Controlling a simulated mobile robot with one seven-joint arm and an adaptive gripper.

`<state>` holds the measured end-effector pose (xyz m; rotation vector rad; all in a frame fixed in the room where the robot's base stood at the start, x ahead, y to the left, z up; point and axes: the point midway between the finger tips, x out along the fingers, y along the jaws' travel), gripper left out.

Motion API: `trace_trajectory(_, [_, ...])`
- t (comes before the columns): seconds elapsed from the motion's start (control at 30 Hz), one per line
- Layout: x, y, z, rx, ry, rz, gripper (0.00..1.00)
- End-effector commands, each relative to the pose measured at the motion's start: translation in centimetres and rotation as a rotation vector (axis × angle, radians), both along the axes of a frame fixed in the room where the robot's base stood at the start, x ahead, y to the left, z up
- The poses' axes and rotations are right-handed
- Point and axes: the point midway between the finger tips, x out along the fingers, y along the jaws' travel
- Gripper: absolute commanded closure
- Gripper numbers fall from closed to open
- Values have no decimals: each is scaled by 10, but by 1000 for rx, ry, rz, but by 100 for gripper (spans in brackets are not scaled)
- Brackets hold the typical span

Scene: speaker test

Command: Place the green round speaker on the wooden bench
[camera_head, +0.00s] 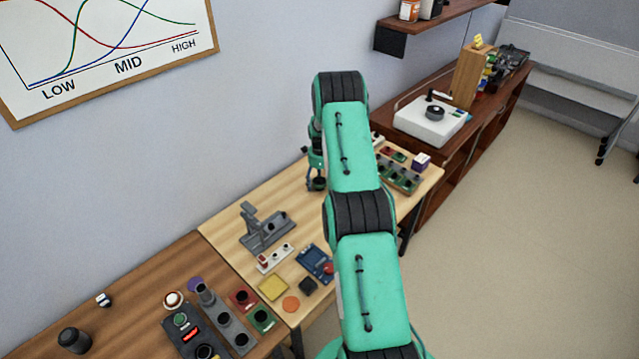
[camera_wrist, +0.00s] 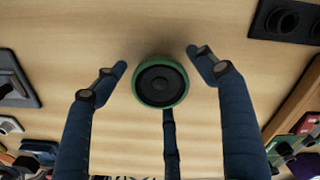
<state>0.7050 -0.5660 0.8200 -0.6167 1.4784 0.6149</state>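The green round speaker (camera_wrist: 161,82), a green ring around a black cone, shows in the wrist view against a light wooden surface. I cannot tell whether it rests on that surface or is just above it. My gripper (camera_wrist: 158,60) has dark blue fingers spread on the left, right and lower side of the speaker, with small gaps at the left and right tips. In the head view my gripper (camera_head: 317,182) is partly hidden by my arm, over the light wooden bench (camera_head: 225,228). The speaker is not visible there.
The light bench holds a grey stand (camera_head: 265,232), a blue board (camera_head: 314,262), a yellow square (camera_head: 273,287) and green modules (camera_head: 400,178). A darker wooden table (camera_head: 130,290) adjoins at left. A white turntable (camera_head: 430,120) stands on a brown cabinet behind.

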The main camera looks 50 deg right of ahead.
Motion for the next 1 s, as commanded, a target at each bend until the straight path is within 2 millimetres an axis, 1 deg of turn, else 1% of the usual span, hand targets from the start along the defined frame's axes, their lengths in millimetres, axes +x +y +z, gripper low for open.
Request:
trace_trajectory(0.33, [0, 0, 2, 0, 0, 0, 29])
trace_trajectory(0.57, [0, 0, 14, -1, -1, 0, 29])
trace_trajectory(0.77, [1, -1, 38, -2, -2, 0, 29])
trace_trajectory(1.0, [1, -1, 74, -2, -2, 0, 29])
